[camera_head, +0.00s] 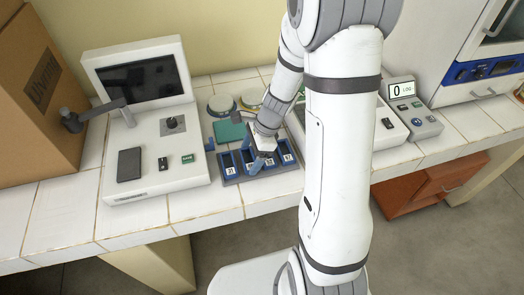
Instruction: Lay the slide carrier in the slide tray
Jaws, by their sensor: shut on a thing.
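The slide tray (231,181) is a dark grey tray on the tiled bench, with several blue slots or pieces bearing small white labels. My gripper (259,160) points down over the tray's middle. It is shut on a small blue piece, which seems to be the slide carrier; the fingers hide most of it. I cannot tell whether that piece touches the tray or hangs just above it.
A teal block (229,132) and round dishes (221,104) stand behind the tray. A white instrument with a dark screen (143,82) stands left. A cardboard box (40,90) is far left.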

